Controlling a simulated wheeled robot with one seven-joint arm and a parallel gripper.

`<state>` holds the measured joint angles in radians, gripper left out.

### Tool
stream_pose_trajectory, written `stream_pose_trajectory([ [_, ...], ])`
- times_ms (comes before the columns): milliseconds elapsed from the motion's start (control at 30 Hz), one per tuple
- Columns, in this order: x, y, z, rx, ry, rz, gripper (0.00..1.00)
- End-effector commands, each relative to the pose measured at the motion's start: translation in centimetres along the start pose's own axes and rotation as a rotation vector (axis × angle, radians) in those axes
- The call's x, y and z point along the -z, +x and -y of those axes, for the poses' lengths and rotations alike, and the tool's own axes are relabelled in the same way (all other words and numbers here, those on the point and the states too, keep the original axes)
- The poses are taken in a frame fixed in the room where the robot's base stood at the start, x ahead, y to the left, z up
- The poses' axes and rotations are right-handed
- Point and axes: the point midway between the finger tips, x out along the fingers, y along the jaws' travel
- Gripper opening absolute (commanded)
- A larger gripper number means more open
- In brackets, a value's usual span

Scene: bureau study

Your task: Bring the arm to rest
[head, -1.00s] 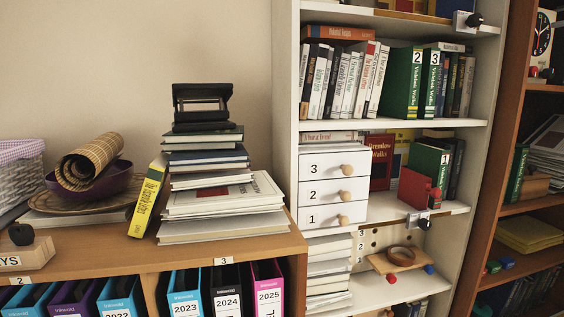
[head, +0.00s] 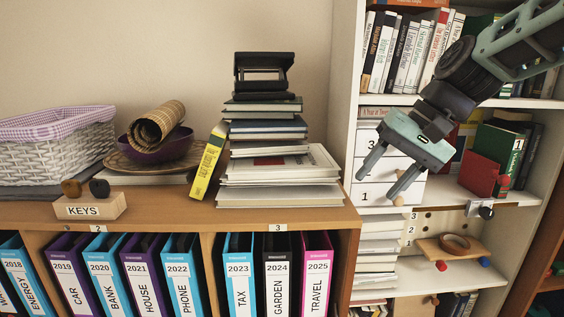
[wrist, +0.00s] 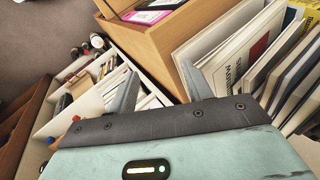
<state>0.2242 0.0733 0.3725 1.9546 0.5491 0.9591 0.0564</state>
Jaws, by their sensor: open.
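My gripper (head: 382,181) hangs at the right in the head view, in front of the white bookcase and its small white drawer unit (head: 368,140). Its two fingers are spread apart with nothing between them. The arm reaches in from the upper right. In the wrist view my gripper (wrist: 158,90) also shows both fingers apart and empty. Beyond the fingers lie the edge of the wooden cabinet and a pile of books (wrist: 245,60). Part of the drawer fronts is hidden behind the gripper.
A stack of books (head: 275,170) with a black item on top stands at the right end of the wooden cabinet (head: 180,213). A white basket (head: 50,155), a purple bowl (head: 160,152) and a KEYS block (head: 90,208) stand further left. Binders (head: 240,275) fill the cabinet below.

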Motion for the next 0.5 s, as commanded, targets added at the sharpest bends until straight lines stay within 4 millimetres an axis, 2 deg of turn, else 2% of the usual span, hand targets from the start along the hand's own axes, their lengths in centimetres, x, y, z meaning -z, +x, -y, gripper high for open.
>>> stream_pose_trajectory([
  [33, -3.4, 2.3, 0.3, -0.054, -0.082, 0.043, 0.5],
  [100, -7.8, 4.9, -0.1, -0.131, -0.202, 0.091, 0.5],
  [200, -13.9, 7.8, -1.6, -0.234, -0.392, 0.15, 0.5],
  [300, -18.9, 9.5, -3.8, -0.313, -0.571, 0.197, 0.5],
  [400, -22.3, 10.3, -5.8, -0.367, -0.713, 0.23, 0.5],
  [500, -24.2, 10.7, -7.2, -0.398, -0.805, 0.25, 0.5],
])
